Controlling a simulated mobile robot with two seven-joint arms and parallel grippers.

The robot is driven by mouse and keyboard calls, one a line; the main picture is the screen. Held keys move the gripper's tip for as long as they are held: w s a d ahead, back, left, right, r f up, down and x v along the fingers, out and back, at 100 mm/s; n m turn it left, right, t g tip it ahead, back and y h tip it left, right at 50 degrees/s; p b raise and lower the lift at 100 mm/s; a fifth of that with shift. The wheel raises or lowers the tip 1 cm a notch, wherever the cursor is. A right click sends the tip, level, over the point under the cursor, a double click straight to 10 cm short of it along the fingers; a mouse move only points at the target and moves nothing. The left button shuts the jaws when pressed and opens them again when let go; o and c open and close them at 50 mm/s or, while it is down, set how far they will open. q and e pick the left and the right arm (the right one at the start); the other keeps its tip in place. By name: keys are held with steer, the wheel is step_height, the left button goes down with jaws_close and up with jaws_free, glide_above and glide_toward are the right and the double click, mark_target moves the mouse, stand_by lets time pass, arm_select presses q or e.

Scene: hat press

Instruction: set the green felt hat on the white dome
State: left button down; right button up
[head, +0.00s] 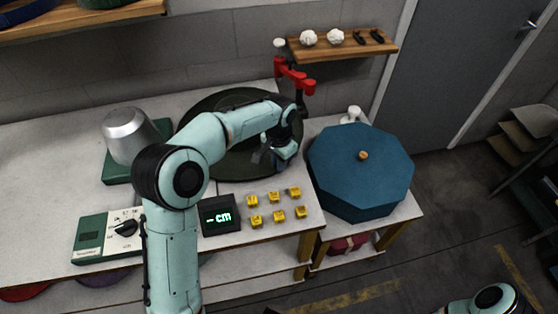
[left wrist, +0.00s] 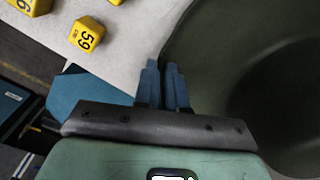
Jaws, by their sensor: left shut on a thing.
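The dark green hat (head: 235,165) is a wide round shape on the table's back half in the head view, partly covered by my left arm. In the left wrist view the hat (left wrist: 215,70) fills the right side, its edge curving past the fingers. My left gripper (head: 272,155) is at the hat's near right edge. Its blue fingers (left wrist: 163,85) are close together at that edge, shut on the brim. I see no clearly white dome; a silver-grey dome (head: 128,135) stands on a green base at left. Whether anything is under the hat is hidden. My right gripper is out of view.
A blue octagonal box (head: 360,165) stands on the right-hand table. Several yellow numbered blocks (head: 275,197) lie at the front, beside a display (head: 219,215) and a green-and-white dial unit (head: 108,235). A red arm on a post (head: 295,76) rises behind the hat. A wooden shelf (head: 345,46) is above.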

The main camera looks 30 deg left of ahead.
arm_select(q)
steer(key=shift+f, duration=0.65)
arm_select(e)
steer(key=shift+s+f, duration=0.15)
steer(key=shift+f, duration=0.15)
arm_select(q)
steer(key=c, duration=1.1)
jaws_free()
steer(key=shift+r, duration=0.15)
step_height(320, 180, up, 13)
steer(key=shift+s+d+r+p, duration=0.1)
steer(key=shift+p, duration=0.75)
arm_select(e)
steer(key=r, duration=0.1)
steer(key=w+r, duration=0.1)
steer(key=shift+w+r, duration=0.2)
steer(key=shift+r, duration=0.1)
